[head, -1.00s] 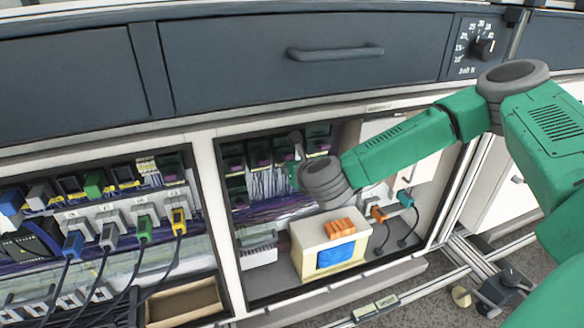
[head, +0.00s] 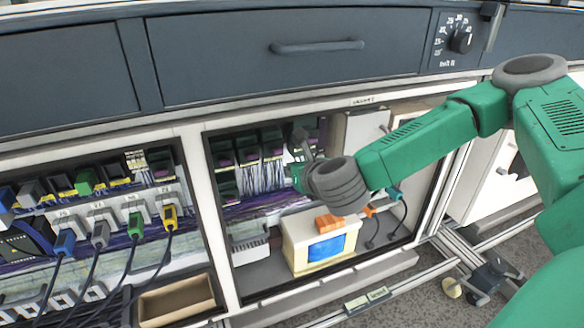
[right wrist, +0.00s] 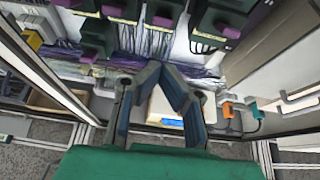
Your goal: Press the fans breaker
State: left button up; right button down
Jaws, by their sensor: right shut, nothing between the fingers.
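My right gripper (head: 299,136) reaches into the open middle cabinet bay, in front of dark green modules (head: 248,156) with purple parts. In the right wrist view its fingertips (right wrist: 167,68) meet and hold nothing. Modules (right wrist: 222,20) hang above the fingertips in that view, with bundled wires behind. I cannot read a label that marks the fans breaker, so I cannot tell which part it is. My wrist hides part of the bay's right side. I cannot tell whether the fingertips touch anything. My left gripper is not in view.
A cream box with a blue screen (head: 326,248) and an orange block (head: 328,222) stands low in the bay. A teal plug (head: 393,194) is to its right. The bay frame (head: 212,215) borders the left. An open tray (head: 177,301) and plugged cables (head: 65,243) lie further left.

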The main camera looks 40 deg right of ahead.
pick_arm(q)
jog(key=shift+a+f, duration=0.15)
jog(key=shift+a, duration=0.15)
pick_arm(e)
jog(key=shift+a+r, duration=0.15)
jog(key=shift+a, duration=0.25)
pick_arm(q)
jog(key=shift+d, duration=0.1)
pick_arm(e)
jog(key=shift+d, duration=0.15)
jog(key=s+a+f+n+g+y+p, duration=0.2)
jog(key=s+a+f+n+g+y, duration=0.3)
jog(key=s+a+f+n, duration=1.25)
pick_arm(q)
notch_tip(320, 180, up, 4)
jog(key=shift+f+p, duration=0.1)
jog(key=shift+p, duration=0.75)
pick_arm(e)
jog(key=s+d+f+n+g+h, duration=0.1)
jog(key=s+d+n, duration=0.4)
jog(key=n, duration=0.6)
jog(key=s+d+f+n+g+h, duration=0.1)
jog(key=s+d+f+n+g, duration=0.3)
jog(key=s+n, duration=0.5)
jog(key=shift+d+n+g, duration=0.7)
jog(key=shift+n+g, duration=0.15)
jog(key=shift+g, duration=0.15)
jog(key=shift+w+a, duration=0.1)
